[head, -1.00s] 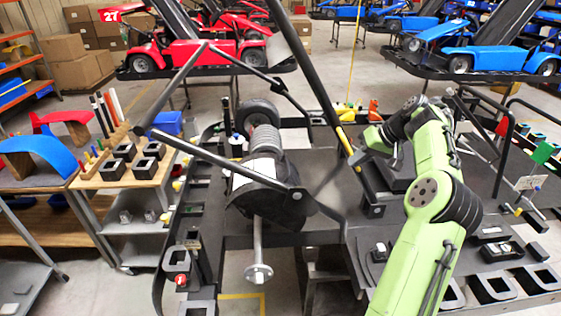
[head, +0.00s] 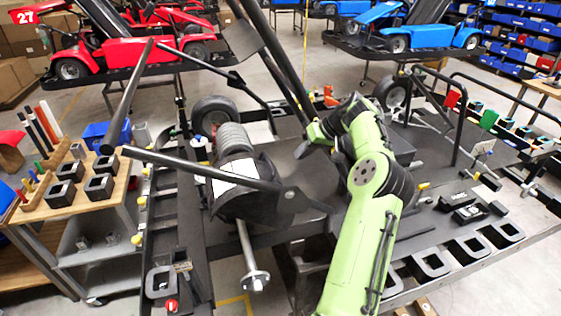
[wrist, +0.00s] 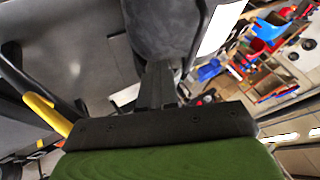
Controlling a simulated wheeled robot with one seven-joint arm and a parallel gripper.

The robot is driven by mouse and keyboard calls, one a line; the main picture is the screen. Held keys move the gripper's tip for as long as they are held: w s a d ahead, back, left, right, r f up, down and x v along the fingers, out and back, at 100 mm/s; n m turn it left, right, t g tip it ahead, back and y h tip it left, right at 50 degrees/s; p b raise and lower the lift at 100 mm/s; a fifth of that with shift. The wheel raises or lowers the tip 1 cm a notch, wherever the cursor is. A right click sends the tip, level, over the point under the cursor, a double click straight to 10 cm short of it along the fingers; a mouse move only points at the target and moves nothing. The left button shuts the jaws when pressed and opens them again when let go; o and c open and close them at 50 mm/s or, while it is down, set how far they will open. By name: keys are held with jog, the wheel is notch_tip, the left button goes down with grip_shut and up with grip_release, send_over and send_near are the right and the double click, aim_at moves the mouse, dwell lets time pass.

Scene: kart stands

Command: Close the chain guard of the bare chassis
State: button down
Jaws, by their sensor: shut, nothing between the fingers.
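The bare chassis (head: 185,265) is a black frame in the middle of the head view, without red or blue bodywork. A dark rounded cover (head: 262,205) with a white label sits on it, by a ribbed grey cylinder and a metal shaft with a disc end. It may be the chain guard, but I cannot tell for sure or see how far it is open. My gripper (head: 302,150) is right of it in the head view, partly hidden by my green arm. In the wrist view my gripper (wrist: 158,85) is shut and empty, pointing towards a dark rounded part (wrist: 165,25).
Long black bars (head: 205,168) rise across the chassis. A yellow-ended bar (wrist: 48,115) is left of my gripper in the wrist view. A parts cart (head: 85,205) stands at left. Red (head: 140,45) and blue karts (head: 410,30) stand behind on stands.

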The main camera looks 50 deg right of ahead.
jog(key=w+a+f, duration=0.1)
jog(key=w+a, duration=0.2)
jog(key=w+a+f, duration=0.1)
jog(key=shift+w+a+f, duration=0.15)
jog(key=shift+a+f, duration=0.2)
jog(key=shift+d+f, duration=0.1)
